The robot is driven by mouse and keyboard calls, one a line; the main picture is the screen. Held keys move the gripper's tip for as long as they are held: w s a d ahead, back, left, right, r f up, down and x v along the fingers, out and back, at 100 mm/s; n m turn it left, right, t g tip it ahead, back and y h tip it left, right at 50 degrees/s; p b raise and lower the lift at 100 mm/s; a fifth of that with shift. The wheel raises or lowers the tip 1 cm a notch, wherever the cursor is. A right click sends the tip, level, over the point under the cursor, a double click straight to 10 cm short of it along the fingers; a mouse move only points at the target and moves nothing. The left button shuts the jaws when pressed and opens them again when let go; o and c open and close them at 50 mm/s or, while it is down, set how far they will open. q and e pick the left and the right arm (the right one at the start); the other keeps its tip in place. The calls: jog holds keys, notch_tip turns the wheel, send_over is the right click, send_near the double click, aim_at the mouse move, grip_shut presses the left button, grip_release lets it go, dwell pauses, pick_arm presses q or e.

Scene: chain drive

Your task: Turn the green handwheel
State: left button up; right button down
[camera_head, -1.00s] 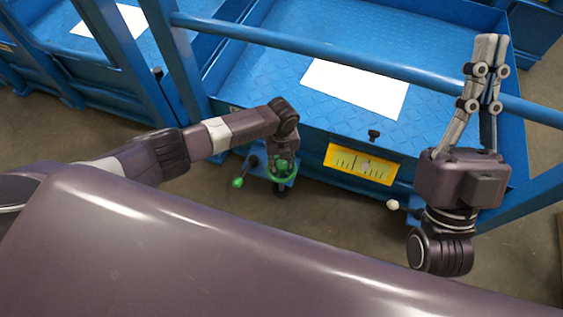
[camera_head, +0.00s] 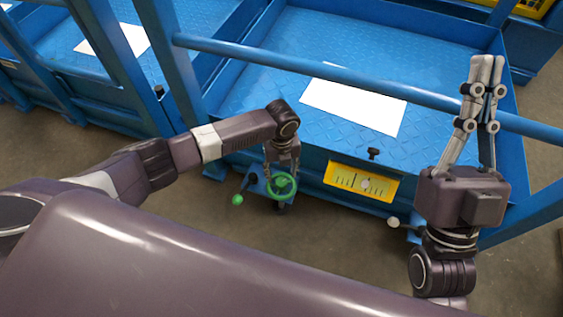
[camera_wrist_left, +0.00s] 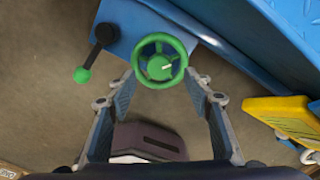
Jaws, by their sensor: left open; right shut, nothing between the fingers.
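The green handwheel (camera_head: 282,185) sits on a small blue bracket at the front of the blue platform. It also shows in the left wrist view (camera_wrist_left: 160,61), with a pale mark on its hub. My left gripper (camera_head: 281,180) is above the handwheel, pointing down. In the left wrist view its open fingers (camera_wrist_left: 163,88) stand apart, one on each side of the wheel's near edge; I cannot tell whether they touch it. My right gripper (camera_head: 482,65) is shut and empty, pointing up in front of the blue rail at the right.
A lever with a green knob (camera_wrist_left: 82,75) stands left of the handwheel. A yellow scale plate (camera_head: 361,181) and a lever with a white knob (camera_head: 394,222) are to the right. A blue rail (camera_head: 330,73) crosses above the platform. Open floor lies in front.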

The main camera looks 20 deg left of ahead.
aim_at(281, 182)
pick_arm(q)
notch_tip(281, 182, up, 6)
jog(key=shift+r, duration=0.2)
jog(key=shift+s, duration=0.1)
dwell(0.5)
